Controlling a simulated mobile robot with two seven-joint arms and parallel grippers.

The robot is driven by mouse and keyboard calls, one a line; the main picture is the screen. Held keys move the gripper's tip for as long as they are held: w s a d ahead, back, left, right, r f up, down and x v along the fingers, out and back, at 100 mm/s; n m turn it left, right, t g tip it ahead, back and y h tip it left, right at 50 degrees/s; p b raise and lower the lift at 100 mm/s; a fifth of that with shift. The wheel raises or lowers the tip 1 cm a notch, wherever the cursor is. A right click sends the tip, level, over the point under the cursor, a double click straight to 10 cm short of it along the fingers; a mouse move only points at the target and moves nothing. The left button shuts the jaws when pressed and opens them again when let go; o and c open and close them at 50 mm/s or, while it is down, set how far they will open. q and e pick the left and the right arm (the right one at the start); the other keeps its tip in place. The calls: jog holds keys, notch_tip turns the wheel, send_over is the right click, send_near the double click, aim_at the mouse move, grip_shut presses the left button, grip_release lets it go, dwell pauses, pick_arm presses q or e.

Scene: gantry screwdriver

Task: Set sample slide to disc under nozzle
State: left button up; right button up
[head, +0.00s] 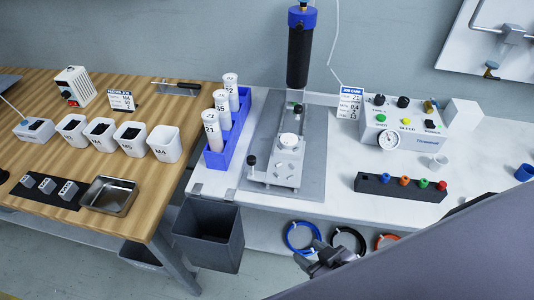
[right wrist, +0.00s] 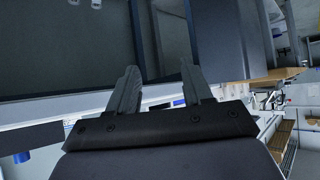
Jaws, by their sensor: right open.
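A grey dispensing stand (head: 315,150) stands on the white bench. A black upright cylinder with a blue cap (head: 299,55) rises above it, and its nozzle end is too small to make out. A pale slide plate (head: 285,172) lies on the stand's base, with a round white disc (head: 289,141) towards its back and a black knob (head: 252,161) at its left. I cannot tell whether the disc lies exactly under the nozzle. My right gripper (head: 310,254) is open and empty, in front of the bench and apart from the slide. Its open fingers show in the right wrist view (right wrist: 158,68).
A blue rack (head: 243,125) with white tubes stands left of the stand. A control box (head: 402,128) with gauge and a black strip (head: 400,187) with coloured tips are at right. A dark bin (head: 207,236) hangs in front. Cable coils hang below the bench.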

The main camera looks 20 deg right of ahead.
jog(key=m+t+y+b, duration=0.5)
jog(key=m+t+b, duration=0.1)
jog(key=m, duration=2.5)
send_near(255, 162)
jog(key=w+a, duration=0.1)
jog(key=w, duration=0.1)
jog(key=w+a+f, duration=0.1)
jog(key=w+a, duration=0.1)
jog(key=shift+w+a, duration=0.1)
jog(key=shift+a, duration=0.1)
jog(key=m, duration=0.1)
jog(key=w+m, duration=0.1)
jog(key=shift+d+r+m+t, duration=0.3)
jog(key=shift+d, duration=0.05)
jog(key=shift+w+a+p, duration=0.15)
jog(key=shift+w+p, duration=0.15)
jog(key=shift+w, duration=0.2)
jog(key=shift+x, duration=3)
